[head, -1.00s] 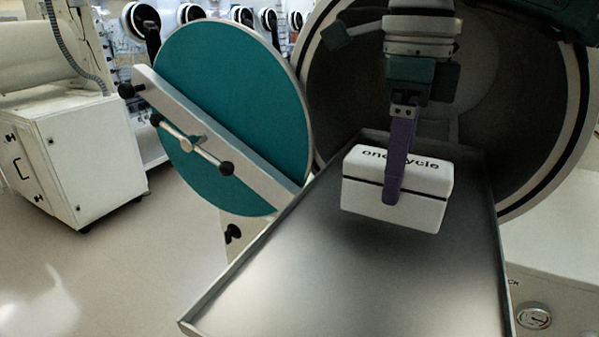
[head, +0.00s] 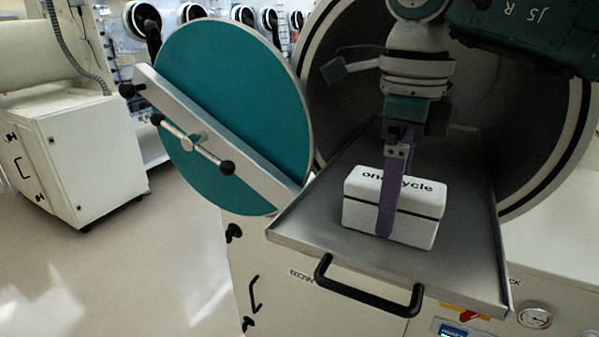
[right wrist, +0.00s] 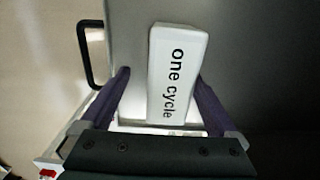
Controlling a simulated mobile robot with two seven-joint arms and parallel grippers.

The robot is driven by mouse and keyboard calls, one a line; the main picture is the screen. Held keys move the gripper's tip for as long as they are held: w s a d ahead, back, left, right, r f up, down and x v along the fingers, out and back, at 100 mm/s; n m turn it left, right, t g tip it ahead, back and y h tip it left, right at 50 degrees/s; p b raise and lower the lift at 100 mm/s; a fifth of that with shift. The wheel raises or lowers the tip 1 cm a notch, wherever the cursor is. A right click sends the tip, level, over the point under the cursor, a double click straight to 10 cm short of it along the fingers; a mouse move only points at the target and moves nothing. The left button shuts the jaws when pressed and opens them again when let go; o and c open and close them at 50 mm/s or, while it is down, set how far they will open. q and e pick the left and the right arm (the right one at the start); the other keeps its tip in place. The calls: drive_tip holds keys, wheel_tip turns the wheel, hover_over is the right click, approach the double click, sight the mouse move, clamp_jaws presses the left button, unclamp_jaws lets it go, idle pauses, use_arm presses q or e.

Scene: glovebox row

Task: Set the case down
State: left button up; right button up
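The white case (head: 392,208), with a dark seam line and the words "one cycle" on top, sits level on the metal tray (head: 325,215) in front of the round chamber opening. My right gripper (head: 386,225) is above it with purple fingers reaching down, one across its front face. In the right wrist view the case (right wrist: 177,70) lies between the two fingers (right wrist: 162,76). A strip of tray shows between the left finger and the case, so the gripper looks open around it. My left gripper is not in view.
The chamber's round teal door (head: 240,110) stands open at the left, with a bar and handle across it. A black handle (head: 365,290) is on the tray's front. A gauge (head: 534,315) is at lower right. The tray is bare beside the case.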

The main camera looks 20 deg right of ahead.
drive_tip(key=shift+r, duration=0.35)
wheel_tip(320, 180, up, 12)
drive_tip(key=shift+f, duration=0.2)
idle(0.6)
drive_tip(key=shift+c, duration=0.4)
